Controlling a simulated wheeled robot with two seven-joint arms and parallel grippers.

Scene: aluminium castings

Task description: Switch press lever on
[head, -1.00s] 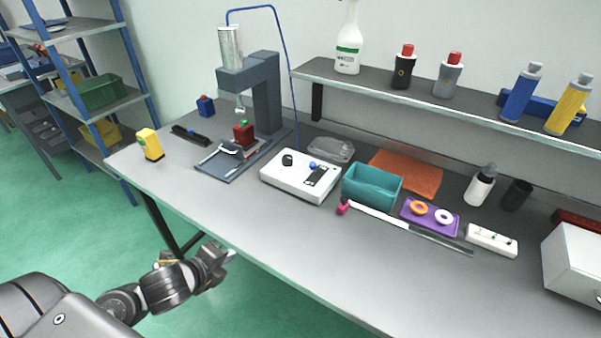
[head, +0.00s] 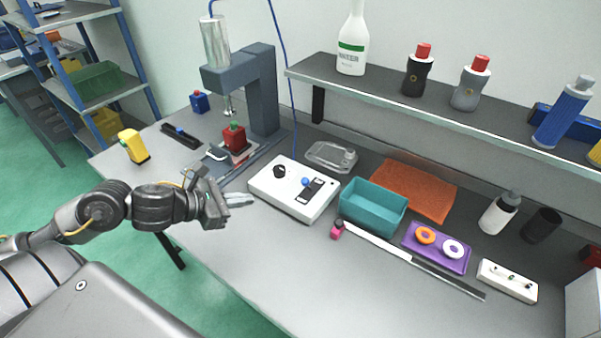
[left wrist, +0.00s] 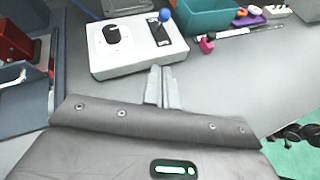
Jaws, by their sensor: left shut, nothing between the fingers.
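The press (head: 262,95) stands at the back left of the table, with a red block (head: 234,139) on its base. A white control box (head: 293,190) sits to its right, with a black knob and a blue-tipped lever (head: 305,182) in a dark slot. The box also shows at the top of the left wrist view (left wrist: 130,58), with the blue lever ball (left wrist: 165,15). My left gripper (head: 240,200) is shut and empty, above the table just left of the box's near edge. Its fingers (left wrist: 161,85) point toward the box, apart from the lever. My right gripper is not visible.
A teal bin (head: 373,207) and a clear tray (head: 331,156) stand beside the box. A purple tray (head: 437,248) with rings lies further right. A shelf (head: 420,95) with bottles runs along the wall. The table's front strip is clear.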

